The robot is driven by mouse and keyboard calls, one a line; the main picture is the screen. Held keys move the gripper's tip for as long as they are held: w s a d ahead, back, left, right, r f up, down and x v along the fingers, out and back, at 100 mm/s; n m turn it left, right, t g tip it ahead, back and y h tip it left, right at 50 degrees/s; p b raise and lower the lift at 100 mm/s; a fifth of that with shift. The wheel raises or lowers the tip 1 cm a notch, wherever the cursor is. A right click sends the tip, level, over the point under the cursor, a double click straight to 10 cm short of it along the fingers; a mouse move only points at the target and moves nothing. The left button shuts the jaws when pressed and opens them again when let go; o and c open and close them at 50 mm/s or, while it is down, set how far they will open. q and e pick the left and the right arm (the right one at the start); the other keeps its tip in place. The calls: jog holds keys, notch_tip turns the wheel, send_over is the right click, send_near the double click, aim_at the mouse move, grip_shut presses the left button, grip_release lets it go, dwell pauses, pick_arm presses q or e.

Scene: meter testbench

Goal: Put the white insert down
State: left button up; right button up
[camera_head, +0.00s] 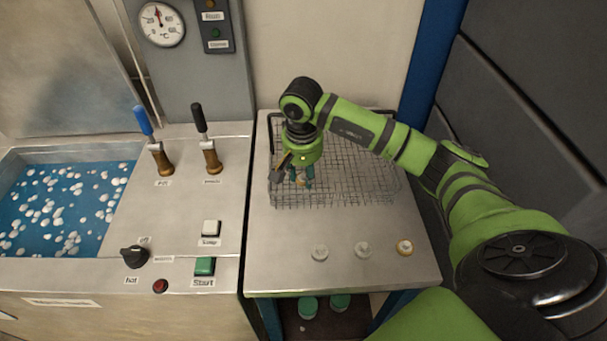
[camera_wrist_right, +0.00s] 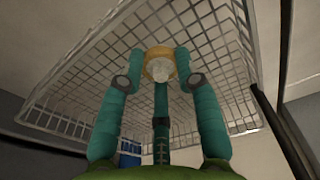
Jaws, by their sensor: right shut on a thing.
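My right gripper (camera_head: 303,183) points down over the left part of the wire basket, and its teal fingers also show in the right wrist view (camera_wrist_right: 160,80). It is shut on the white insert (camera_wrist_right: 160,66), a small round piece with a whitish middle and a yellowish-tan rim between the fingertips. In the head view the fingers mostly hide the insert. The wire basket (camera_head: 350,185) stands on the steel table; I cannot tell whether the insert touches it. My left gripper is not in view.
A water bath (camera_head: 60,210) with white balls and a control panel with levers (camera_head: 209,150) stand left.

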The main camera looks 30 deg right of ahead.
jog(key=shift+f, duration=1)
jog(key=shift+f, duration=0.15)
jog(key=o, duration=1.1)
